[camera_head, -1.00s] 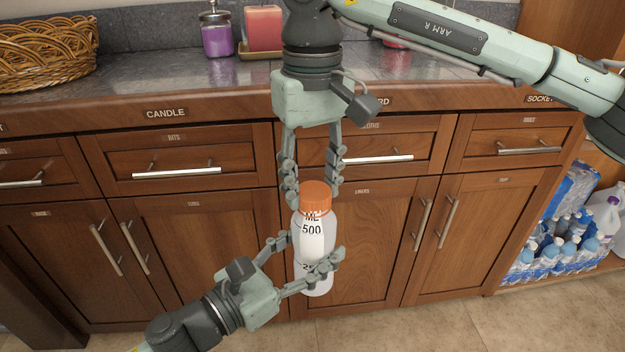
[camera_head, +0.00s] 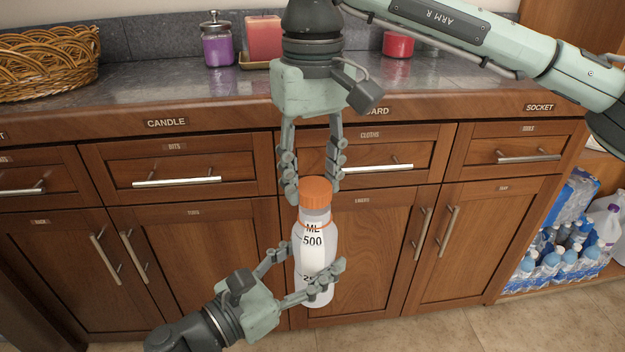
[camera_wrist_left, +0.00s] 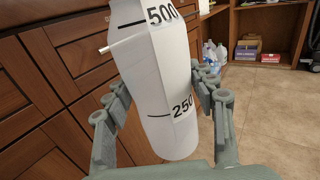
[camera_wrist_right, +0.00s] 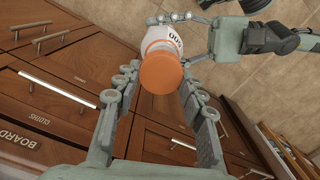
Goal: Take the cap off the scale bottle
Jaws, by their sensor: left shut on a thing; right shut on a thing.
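The scale bottle (camera_head: 313,262) is white with black marks at 500 and 250 ML, and it is held in the air before the cabinets. My left gripper (camera_head: 311,265) is shut around its lower body. The orange cap (camera_head: 316,193) is between the fingers of my right gripper (camera_head: 312,188), which points down from above and is shut on it. A pale neck and a thin orange ring show below the cap, so the cap sits higher than the ring. The cap also shows in the right wrist view (camera_wrist_right: 160,73), covering the bottle's mouth there. The bottle body fills the left wrist view (camera_wrist_left: 160,90).
The countertop (camera_head: 190,85) with a wicker basket (camera_head: 45,62), a purple jar (camera_head: 217,42) and candles (camera_head: 264,40) is behind my grippers. Closed drawers and doors with bar handles are behind the bottle. Packed water bottles (camera_head: 560,250) stand on a low shelf at right.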

